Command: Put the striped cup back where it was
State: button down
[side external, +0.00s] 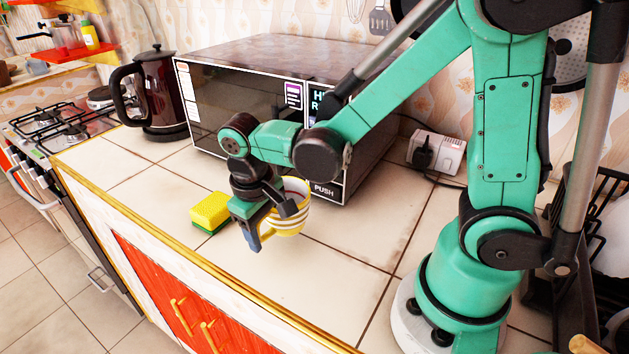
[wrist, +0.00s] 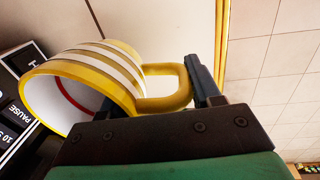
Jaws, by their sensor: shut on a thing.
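The striped cup (side external: 291,220), white with yellow and brown bands, a yellow rim and a yellow handle, is at my gripper (side external: 270,222) in front of the microwave in the side external view. In the wrist view the cup (wrist: 95,75) has its mouth toward the lower left, and its handle points right, to the gripper (wrist: 160,92). My gripper is shut on the cup at its handle side. One finger shows just right of the handle; the other is mostly hidden. I cannot tell whether the cup's base touches the counter.
A yellow and green sponge (side external: 210,212) lies just left of my gripper. The microwave (side external: 240,100) stands close behind, with a dark kettle (side external: 162,92) to its left. The tiled counter (side external: 330,285) is clear in front, up to its gold edge (side external: 190,258). A dish rack stands far right.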

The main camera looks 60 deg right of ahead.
aim_at(289, 233)
jog(key=shift+f, duration=1.9)
jog(key=shift+c, duration=0.9)
grip_release()
jog(key=shift+f, duration=0.1)
jog(key=r, duration=0.8)
jog(key=a+r, duration=0.1)
jog(key=r, duration=0.3)
jog(key=shift+a, duration=0.1)
jog(key=shift+s+d+r+t, duration=0.15)
jog(key=shift+d+r+t, duration=0.05)
jog(key=shift+d+t, duration=0.1)
jog(key=d+t, duration=0.1)
jog(key=t, duration=0.1)
jog(key=s+d+t+y, duration=0.1)
jog(key=shift+s+d+r+t, duration=0.1)
jog(key=shift+d+r+t, duration=0.1)
jog(key=shift+t, duration=0.2)
jog(key=shift+s+d+t, duration=0.2)
jog(key=shift+d+t, duration=0.55)
jog(key=shift+t, duration=0.65)
